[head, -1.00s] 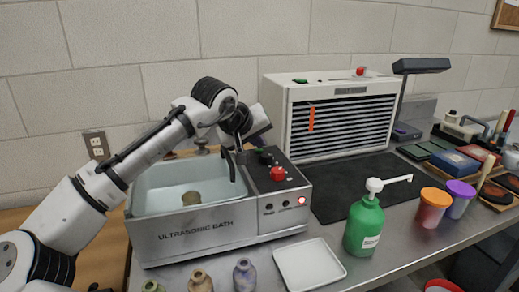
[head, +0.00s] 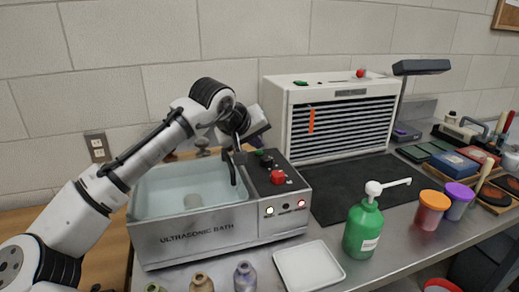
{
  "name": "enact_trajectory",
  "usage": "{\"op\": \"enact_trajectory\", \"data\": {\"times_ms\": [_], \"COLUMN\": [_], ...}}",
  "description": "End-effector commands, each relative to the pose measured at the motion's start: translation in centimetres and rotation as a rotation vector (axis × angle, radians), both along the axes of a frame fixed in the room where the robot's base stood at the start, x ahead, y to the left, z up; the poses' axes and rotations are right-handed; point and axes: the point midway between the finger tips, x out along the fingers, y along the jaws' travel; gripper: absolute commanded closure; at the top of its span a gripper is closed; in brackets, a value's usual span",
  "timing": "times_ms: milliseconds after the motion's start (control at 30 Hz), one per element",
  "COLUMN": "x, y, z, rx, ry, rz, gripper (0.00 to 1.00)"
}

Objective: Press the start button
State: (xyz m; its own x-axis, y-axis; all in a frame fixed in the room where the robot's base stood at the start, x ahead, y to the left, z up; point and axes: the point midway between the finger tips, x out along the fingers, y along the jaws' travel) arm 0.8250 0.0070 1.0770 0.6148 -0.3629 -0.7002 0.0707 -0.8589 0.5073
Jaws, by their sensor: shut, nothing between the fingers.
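The ultrasonic bath (head: 195,240) stands on the bench, with its control panel on the right side. The panel has a dark button (head: 266,161) at the back and a red button (head: 278,177) in front of it. No start label is readable.
The tank (head: 160,205) holds liquid and a blurred object. A white tray (head: 308,265), green pump bottle (head: 363,228) and several small jars stand in front. A slatted white cabinet (head: 340,120) stands behind right. A black mat (head: 350,185) lies clear.

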Motion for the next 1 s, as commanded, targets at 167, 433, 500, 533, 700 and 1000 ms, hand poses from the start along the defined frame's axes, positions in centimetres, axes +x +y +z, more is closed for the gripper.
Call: {"op": "enact_trajectory", "data": {"times_ms": [167, 433, 500, 533, 700, 1000], "x": [0.1, 0.1, 0.1, 0.1, 0.1, 0.1], "y": [0.4, 0.2, 0.1, 0.1, 0.1, 0.0], "z": [0.0, 1.9, 2.7, 3.0, 4.8, 5.2], "rx": [0.005, 0.003, 0.001, 0.001, 0.002, 0.002], "ry": [-0.001, -0.004, -0.004, -0.005, -0.005, -0.005], "rz": [0.007, 0.005, 0.003, 0.002, 0.001, 0.001], "gripper": [1.00, 1.00, 1.00, 1.00, 1.00, 1.00]}}
